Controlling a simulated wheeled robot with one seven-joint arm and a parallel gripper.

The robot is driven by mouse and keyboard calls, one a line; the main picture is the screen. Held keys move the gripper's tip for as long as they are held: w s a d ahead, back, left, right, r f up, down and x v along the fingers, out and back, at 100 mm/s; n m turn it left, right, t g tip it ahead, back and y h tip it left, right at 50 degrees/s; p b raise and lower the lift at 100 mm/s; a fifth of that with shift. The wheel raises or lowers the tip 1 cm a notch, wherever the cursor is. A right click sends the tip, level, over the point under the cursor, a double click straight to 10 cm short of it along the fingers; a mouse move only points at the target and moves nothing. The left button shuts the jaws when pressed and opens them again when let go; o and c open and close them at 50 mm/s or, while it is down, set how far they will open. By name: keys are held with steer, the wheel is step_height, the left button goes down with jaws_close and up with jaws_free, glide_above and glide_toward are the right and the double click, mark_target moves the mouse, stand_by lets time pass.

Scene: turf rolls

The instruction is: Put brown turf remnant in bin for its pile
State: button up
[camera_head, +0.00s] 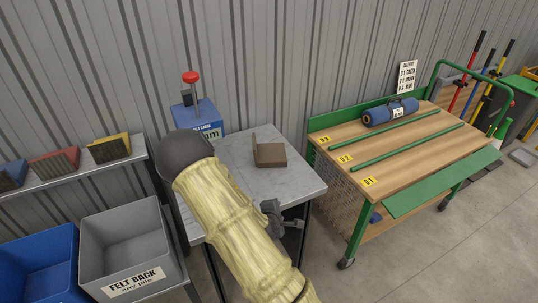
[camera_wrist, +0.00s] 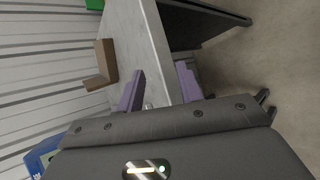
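The brown turf remnant (camera_head: 271,156) lies on the grey-topped table, with a thin flap standing up at its left end. It also shows in the wrist view (camera_wrist: 106,62), ahead and left of my fingers. My gripper (camera_wrist: 161,76) is open and empty, its two purple fingers apart near the table edge, clear of the remnant. In the head view my pale-sleeved forearm hides most of the gripper. A grey bin (camera_head: 87,234) labelled "FELT BACK any pile" stands at lower left, beside a blue bin (camera_head: 72,240) whose label is cut off.
The grey table (camera_head: 300,187) has a blue box (camera_head: 205,112) with a red-knobbed post at its back. Blue, red and yellow holders (camera_head: 110,149) stand on the left shelf. A green-framed cart (camera_head: 425,160) on the right carries a blue roll (camera_head: 390,112).

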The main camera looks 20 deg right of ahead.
steer(key=s+a+r+m+g+y, duration=0.2)
steer(key=s+a+r+m+y, duration=0.1)
steer(key=s+a+r+m, duration=0.3)
steer(key=s+a+r+m+g+y, duration=0.3)
steer(key=s+a+r+m, duration=0.4)
steer(key=r, duration=0.4)
steer(key=shift+s+m+y, duration=0.5)
steer(key=shift+s+m, duration=0.2)
steer(key=shift+s, duration=0.2)
steer(key=shift+r, duration=0.1)
